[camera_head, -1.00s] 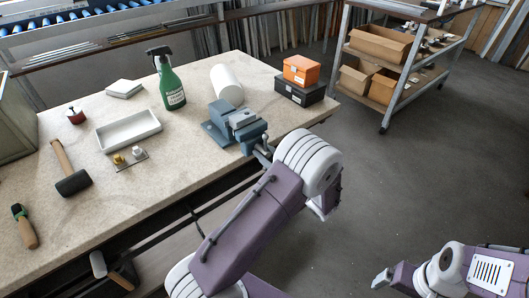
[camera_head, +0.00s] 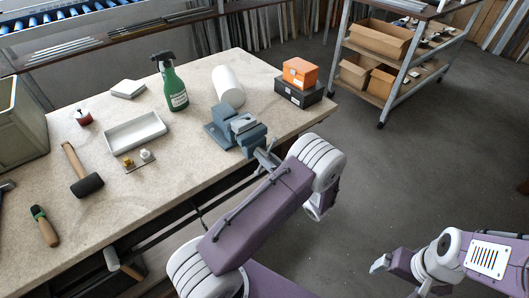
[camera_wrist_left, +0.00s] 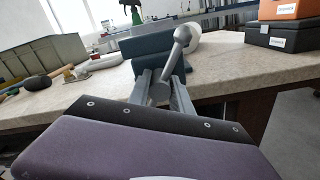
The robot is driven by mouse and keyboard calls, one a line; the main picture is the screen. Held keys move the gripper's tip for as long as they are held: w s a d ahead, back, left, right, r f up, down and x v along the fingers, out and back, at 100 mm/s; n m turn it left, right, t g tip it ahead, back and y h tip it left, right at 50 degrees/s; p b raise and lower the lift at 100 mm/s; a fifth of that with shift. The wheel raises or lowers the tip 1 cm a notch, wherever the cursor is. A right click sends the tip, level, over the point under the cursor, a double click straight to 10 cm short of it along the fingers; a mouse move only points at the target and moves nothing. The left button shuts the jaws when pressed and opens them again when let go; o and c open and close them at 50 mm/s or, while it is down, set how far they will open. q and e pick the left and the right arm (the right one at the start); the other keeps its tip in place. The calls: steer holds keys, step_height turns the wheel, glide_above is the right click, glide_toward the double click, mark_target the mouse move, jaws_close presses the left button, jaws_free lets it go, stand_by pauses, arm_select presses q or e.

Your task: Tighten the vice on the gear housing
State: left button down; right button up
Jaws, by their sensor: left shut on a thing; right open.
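The blue-grey vice (camera_head: 218,137) stands at the front right edge of the workbench. A lighter grey block (camera_head: 242,123), perhaps the gear housing, sits at its jaws; I cannot tell how tightly it is held. My left gripper (camera_head: 265,157) is at the vice's front, where the handle is. In the left wrist view, the gripper's fingers (camera_wrist_left: 160,92) are shut on the vice handle (camera_wrist_left: 176,55), whose round knob points up and tilts right. The vice body (camera_wrist_left: 145,47) is just behind. My right gripper (camera_head: 380,264) is open and empty, away from the bench over the floor.
Orange and black boxes (camera_head: 300,85) stand right of the vice, a white cylinder (camera_head: 228,86) and green spray bottle (camera_head: 173,86) behind it. The bench's front middle is clear.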

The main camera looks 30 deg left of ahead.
arm_select(q)
steer(key=shift+m, duration=0.4)
steer(key=c, duration=1.2)
jaws_free()
steer(key=shift+o, duration=0.2)
steer(key=shift+d, duration=0.15)
steer(key=v, duration=0.9)
